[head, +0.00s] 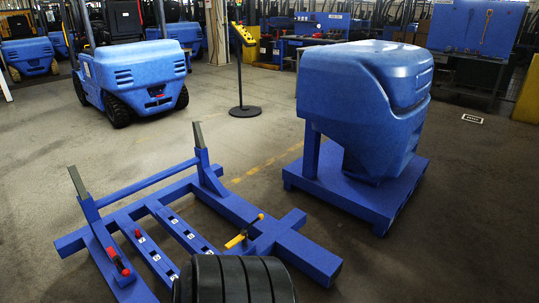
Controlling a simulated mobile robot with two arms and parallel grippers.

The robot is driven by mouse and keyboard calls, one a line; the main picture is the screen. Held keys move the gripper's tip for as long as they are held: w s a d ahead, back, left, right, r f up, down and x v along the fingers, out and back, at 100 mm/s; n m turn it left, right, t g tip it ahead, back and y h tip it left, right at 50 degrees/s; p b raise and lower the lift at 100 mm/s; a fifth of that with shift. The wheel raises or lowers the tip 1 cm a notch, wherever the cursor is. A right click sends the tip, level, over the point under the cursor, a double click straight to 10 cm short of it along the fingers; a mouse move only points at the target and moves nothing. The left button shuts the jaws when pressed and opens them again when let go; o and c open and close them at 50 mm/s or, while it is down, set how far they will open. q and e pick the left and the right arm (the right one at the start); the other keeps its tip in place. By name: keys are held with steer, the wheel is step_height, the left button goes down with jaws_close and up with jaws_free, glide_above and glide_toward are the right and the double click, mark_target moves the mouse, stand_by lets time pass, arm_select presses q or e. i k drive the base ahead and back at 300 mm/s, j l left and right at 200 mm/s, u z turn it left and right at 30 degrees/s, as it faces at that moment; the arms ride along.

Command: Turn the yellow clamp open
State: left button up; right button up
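The yellow clamp (237,241) sits on the right part of a low blue floor fixture (240,208), near where its beams cross. A short dark post with an orange-yellow tip (261,217) stands just right of the clamp. The clamp's yellow bar lies slanted across the beam. Whether it is locked or open is too small to tell. Neither of my grippers is in view, and nothing is seen touching the clamp. The near end of the fixture is partly hidden at the bottom of the head view.
A red-handled clamp (119,262) is on the fixture's left beam. Two slanted uprights rise from the fixture. A big blue counterweight (365,90) stands on a blue base (350,190) at right. A blue forklift (140,75) and a black-based post (245,110) stand behind. Floor between is clear.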

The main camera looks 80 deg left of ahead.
mark_target(241, 237)
steer(key=i+u, duration=0.4)
steer(key=i+l+u, duration=0.1)
steer(key=i+u, duration=0.35)
steer(key=i+l+u, duration=0.2)
steer(key=u, duration=0.2)
